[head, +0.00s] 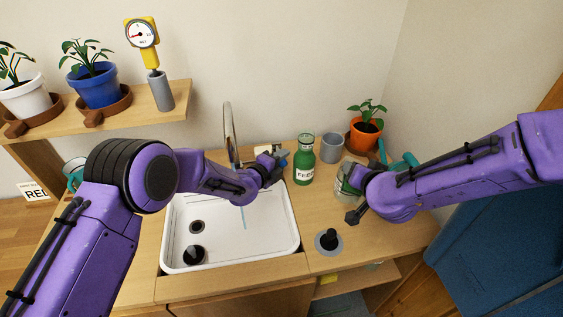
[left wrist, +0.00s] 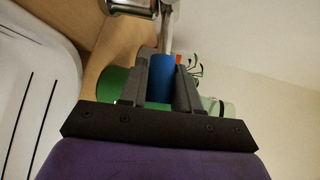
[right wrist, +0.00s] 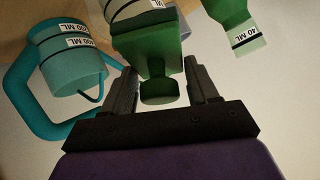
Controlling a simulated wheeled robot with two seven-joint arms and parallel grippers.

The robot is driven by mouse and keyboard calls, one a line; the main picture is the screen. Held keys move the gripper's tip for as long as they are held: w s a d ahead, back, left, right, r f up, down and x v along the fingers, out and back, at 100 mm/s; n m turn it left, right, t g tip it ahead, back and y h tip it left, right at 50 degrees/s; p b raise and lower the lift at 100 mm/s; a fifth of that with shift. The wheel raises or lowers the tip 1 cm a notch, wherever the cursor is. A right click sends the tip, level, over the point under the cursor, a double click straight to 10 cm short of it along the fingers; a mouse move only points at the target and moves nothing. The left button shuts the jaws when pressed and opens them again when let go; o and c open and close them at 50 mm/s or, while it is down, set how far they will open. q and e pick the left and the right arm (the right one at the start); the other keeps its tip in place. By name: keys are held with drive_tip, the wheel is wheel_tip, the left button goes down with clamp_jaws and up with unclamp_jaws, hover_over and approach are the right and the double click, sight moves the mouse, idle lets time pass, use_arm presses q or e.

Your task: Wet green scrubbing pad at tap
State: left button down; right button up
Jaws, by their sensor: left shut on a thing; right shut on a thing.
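My left gripper (head: 276,163) is behind the right rear of the sink, beside the tap (head: 229,130). In the left wrist view its fingers (left wrist: 161,82) are shut on a blue cylindrical handle (left wrist: 160,84) with a metal rod beyond it. A thin pale blue streak, like running water (head: 243,217), drops into the white sink (head: 270,226). My right gripper (head: 350,183) is over the counter right of the sink. In the right wrist view its fingers (right wrist: 163,88) are shut on the knob of a green block (right wrist: 152,58), possibly the scrubbing pad. My right wrist partly hides it in the head view.
A green bottle marked FEED (head: 304,162), a grey cup (head: 332,147) and an orange plant pot (head: 363,136) stand along the back counter. A teal jug (right wrist: 72,62) is close to my right gripper. A black knob on a grey disc (head: 329,241) sits right of the sink.

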use_arm(q)
drive_tip(key=c, duration=0.9)
unclamp_jaws()
drive_tip(key=shift+s, duration=0.1)
use_arm(e)
drive_tip(key=shift+r, duration=0.15)
wheel_tip(320, 180, up, 3)
drive_tip(key=p, duration=0.3)
drive_tip(key=shift+w+r+p, duration=0.1)
drive_tip(key=shift+r+p, duration=0.05)
drive_tip(key=shift+p, duration=0.2)
wheel_tip(320, 180, up, 2)
drive_tip(key=shift+r+p, duration=0.15)
drive_tip(key=shift+p, duration=0.9)
use_arm(q)
drive_tip(key=v, duration=1.2)
drive_tip(key=shift+f, duration=0.15)
use_arm(e)
drive_tip(key=shift+s, duration=0.2)
